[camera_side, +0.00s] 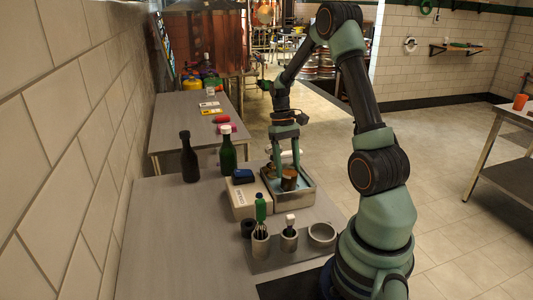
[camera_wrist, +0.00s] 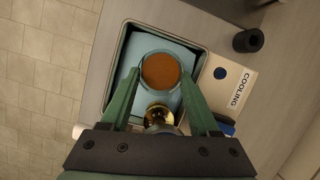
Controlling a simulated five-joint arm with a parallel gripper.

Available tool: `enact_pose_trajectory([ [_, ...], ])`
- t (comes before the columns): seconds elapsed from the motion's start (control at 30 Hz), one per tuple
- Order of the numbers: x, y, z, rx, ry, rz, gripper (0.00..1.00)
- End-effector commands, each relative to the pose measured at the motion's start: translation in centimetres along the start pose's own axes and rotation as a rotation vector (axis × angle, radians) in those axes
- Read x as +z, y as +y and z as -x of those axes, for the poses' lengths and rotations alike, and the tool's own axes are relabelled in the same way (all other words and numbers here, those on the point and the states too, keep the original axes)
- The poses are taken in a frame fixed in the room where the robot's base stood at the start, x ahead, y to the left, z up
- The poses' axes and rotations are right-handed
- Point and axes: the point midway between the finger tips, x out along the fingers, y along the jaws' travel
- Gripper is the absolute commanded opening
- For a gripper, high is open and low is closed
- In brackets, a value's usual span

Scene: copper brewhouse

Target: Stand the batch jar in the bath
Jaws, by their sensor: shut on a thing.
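The batch jar (camera_side: 289,181) is a glass jar with amber-brown contents; its round top shows in the wrist view (camera_wrist: 160,71). My gripper (camera_side: 287,165) points down and is shut on the jar, with one green finger on each side of it in the wrist view (camera_wrist: 161,83). The bath (camera_side: 306,198) is a rectangular steel tray with blue inside; its rim also shows in the wrist view (camera_wrist: 123,52). The jar is upright within the bath's walls. I cannot tell whether its base touches the bath floor.
A white box (camera_wrist: 236,88) marked COOLING adjoins the bath, with a dark blue item (camera_side: 243,176) on top. A dark bottle (camera_side: 189,160) and green bottle (camera_side: 228,157) stand behind. A green-topped tool (camera_side: 261,208) and an open round holder (camera_side: 321,234) are in front.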

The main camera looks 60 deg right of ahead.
Motion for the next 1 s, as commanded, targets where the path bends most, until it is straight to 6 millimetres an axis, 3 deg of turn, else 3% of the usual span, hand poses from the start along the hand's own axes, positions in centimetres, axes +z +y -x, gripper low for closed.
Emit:
enact_pose_trajectory([
  [0.17,-0.1,0.0,-0.2,0.0,0.0,0.0,0.0],
  [0.2,-0.1,0.0,-0.2,0.0,0.0,0.0,0.66],
  [0.3,-0.1,0.0,-0.2,0.0,0.0,0.0,0.97],
  [0.63,-0.1,0.0,-0.1,0.0,0.001,0.0,0.97],
  [1.0,0.7,-0.1,2.3,0.0,0.003,0.0,0.97],
])
